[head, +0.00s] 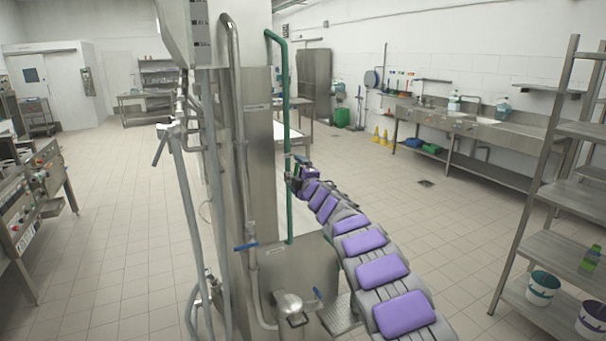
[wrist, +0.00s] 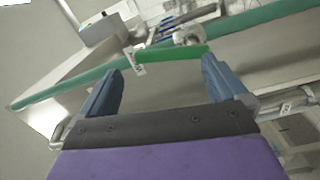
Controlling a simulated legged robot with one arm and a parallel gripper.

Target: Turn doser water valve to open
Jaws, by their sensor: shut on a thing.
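A green lever handle (wrist: 172,54), the valve handle, lies between my fingertips in the wrist view. It sits by a metal fitting on the green pipe (wrist: 60,88), and a small white tag (wrist: 138,70) hangs at its left end. My gripper (wrist: 161,62) is shut on this handle, with one blue-grey finger at each end of it. In the head view the green pipe (head: 287,112) runs down the machine's column. My gripper (head: 296,168) reaches it from the right at mid-height. The handle is too small and covered to make out in the head view.
The steel machine (head: 258,130) stands in the middle with grey pipes. A blue-handled valve (head: 245,246) is on it lower down, and another (head: 318,293) is near the floor. A steel rack (head: 570,180) stands at the right. The tiled floor between them is mostly clear.

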